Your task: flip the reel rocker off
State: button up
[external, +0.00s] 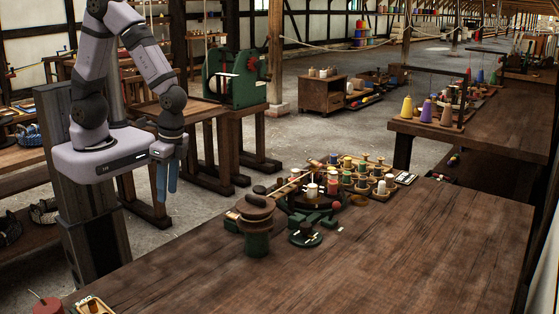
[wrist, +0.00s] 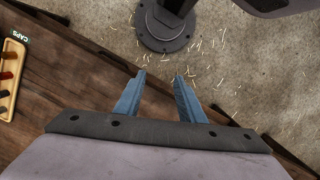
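My gripper (external: 166,196) hangs pointing down off the left edge of the table, well away from the items on the tabletop. Its two blue fingers are apart with nothing between them in the wrist view (wrist: 160,77). I cannot pick out the reel rocker for certain. A small dark device with a pale face (external: 405,178) lies at the right end of the spool rack, too small to read. The wrist view shows no rocker.
The wooden table (external: 400,260) has wide clear room at front and right. A green pot with a brown top (external: 257,235) and a rack of spools (external: 350,175) crowd its far left side. A tray labelled CAPS (wrist: 9,80) shows at the wrist view's left.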

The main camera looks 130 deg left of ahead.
jog(key=w+a+f, duration=0.3)
jog(key=w+a, duration=0.3)
jog(key=a, duration=0.1)
notch_tip(320, 180, up, 4)
jog(key=m+t, duration=0.2)
send_over(232, 215)
jog(key=shift+w+a+y, duration=0.2)
jog(key=shift+w+y, duration=0.15)
jog(key=shift+y, duration=0.05)
jog(key=shift+s+d+m, duration=0.15)
jog(key=shift+s+m, duration=0.1)
jog(key=shift+m, duration=0.95)
jog(key=shift+f+p, duration=0.65)
jog(key=shift+f, duration=2.95)
grip_shut()
